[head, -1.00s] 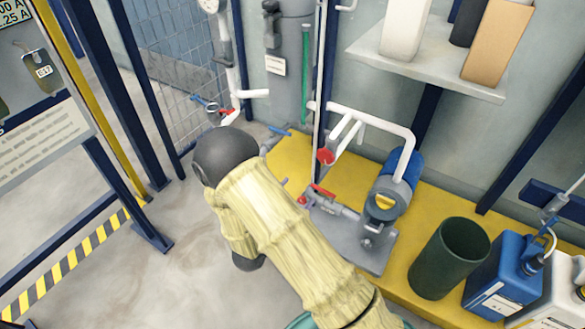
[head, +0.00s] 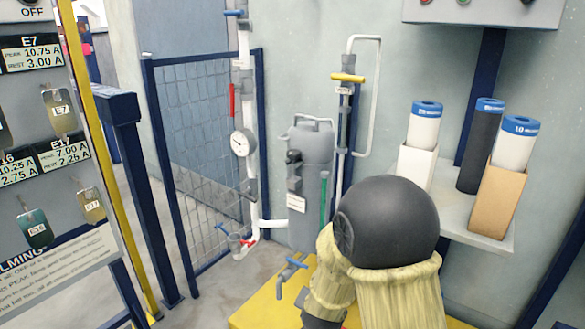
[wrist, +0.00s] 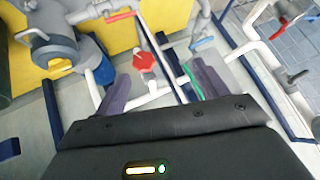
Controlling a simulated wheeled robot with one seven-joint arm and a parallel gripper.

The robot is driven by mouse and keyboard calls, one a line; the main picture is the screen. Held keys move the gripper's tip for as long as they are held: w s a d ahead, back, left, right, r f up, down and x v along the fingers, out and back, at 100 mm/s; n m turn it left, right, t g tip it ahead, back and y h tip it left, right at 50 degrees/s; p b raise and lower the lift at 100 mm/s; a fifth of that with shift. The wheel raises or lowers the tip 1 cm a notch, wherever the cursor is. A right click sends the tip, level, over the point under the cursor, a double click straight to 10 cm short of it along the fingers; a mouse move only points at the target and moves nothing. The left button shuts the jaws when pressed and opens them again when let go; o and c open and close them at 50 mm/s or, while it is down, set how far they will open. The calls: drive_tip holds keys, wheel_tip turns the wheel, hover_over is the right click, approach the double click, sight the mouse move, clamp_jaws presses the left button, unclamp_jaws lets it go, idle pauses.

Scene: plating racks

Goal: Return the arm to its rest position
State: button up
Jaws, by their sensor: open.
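My gripper (wrist: 160,86) shows in the wrist view with its two purple-grey fingers spread apart and nothing between them. Beyond the fingers are a red round valve handle (wrist: 145,62) and white pipes, apart from the fingers as far as I can tell. In the head view my arm, with a dark round joint and a pale yellow sleeve, rises at the lower right. My gripper is not visible in the head view.
A grey tank (head: 310,185) stands by the wall beside a pipe with a round gauge (head: 242,143). A shelf (head: 492,236) holds several cartridges at right. A mesh gate (head: 208,165) and a tag board (head: 45,268) are at left. A pump (wrist: 50,38) sits on yellow flooring.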

drive_tip(key=s+d+r+n+g+y+p, duration=0.1)
drive_tip(key=s+d+r+n+g+p, duration=0.25)
drive_tip(key=s+r, duration=0.35)
drive_tip(key=s+d+r+n+g+p, duration=0.25)
drive_tip(key=s+d+r, duration=0.25)
drive_tip(key=s, duration=0.4)
drive_tip(key=w+p+v, duration=0.3)
drive_tip(key=p+v, duration=0.9)
drive_tip(key=w+r+p+v, duration=0.1)
drive_tip(key=w+p+v, duration=0.2)
drive_tip(key=p+v, duration=0.9)
drive_tip(key=w+r+p+v, duration=0.1)
drive_tip(key=w+p+v, duration=0.2)
drive_tip(key=p+v, duration=0.9)
drive_tip(key=shift+s+r+p, duration=0.35)
drive_tip(key=shift+r+p, duration=0.1)
drive_tip(key=shift+p, duration=0.2)
